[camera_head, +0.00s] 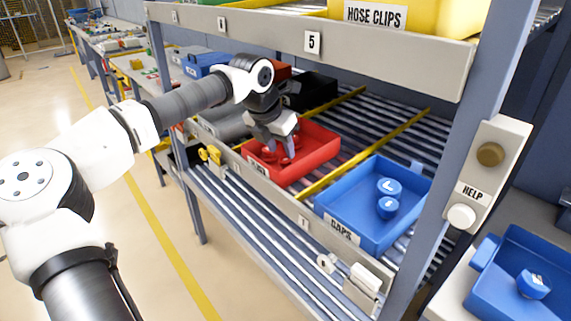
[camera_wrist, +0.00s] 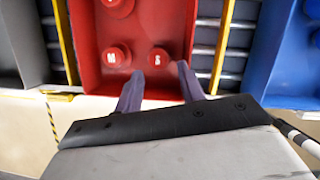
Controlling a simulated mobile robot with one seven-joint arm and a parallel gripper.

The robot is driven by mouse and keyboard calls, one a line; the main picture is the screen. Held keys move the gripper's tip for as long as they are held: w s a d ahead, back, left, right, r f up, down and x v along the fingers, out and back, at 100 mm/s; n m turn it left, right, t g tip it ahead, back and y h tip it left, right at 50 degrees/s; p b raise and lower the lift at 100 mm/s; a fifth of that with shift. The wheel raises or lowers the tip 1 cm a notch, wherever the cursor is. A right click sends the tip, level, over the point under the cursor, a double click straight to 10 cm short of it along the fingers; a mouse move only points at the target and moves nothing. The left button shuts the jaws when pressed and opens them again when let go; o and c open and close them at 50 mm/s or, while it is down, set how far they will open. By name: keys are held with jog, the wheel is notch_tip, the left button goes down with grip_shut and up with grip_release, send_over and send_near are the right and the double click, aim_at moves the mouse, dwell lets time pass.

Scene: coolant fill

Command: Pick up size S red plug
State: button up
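The size S red plug (camera_wrist: 159,59) sits on the floor of the red bin (camera_wrist: 88,75), marked with a white S. My gripper (camera_wrist: 159,71) is open, with its two fingertips apart on either side of the S plug's near edge in the wrist view. A red plug marked M (camera_wrist: 116,57) is left of it, and a larger red plug (camera_wrist: 117,6) is cut off at the top edge. In the head view my gripper (camera_head: 281,150) reaches down into the red bin (camera_head: 318,150), partly hiding the plugs. Whether the fingers touch the S plug cannot be told.
A blue bin labelled CAPS (camera_head: 345,232) with two blue caps stands right of the red bin on the roller shelf. A grey bin and a black bin (camera_head: 318,88) are nearby. The upper shelf's front beam (camera_head: 385,58) hangs above. Yellow dividers (camera_head: 375,145) separate the lanes.

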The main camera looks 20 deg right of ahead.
aim_at(285, 160)
jog(key=p+x, duration=0.1)
jog(key=x, duration=0.4)
jog(key=shift+w, duration=0.15)
jog(key=shift+c, duration=0.3)
jog(key=c, duration=0.7)
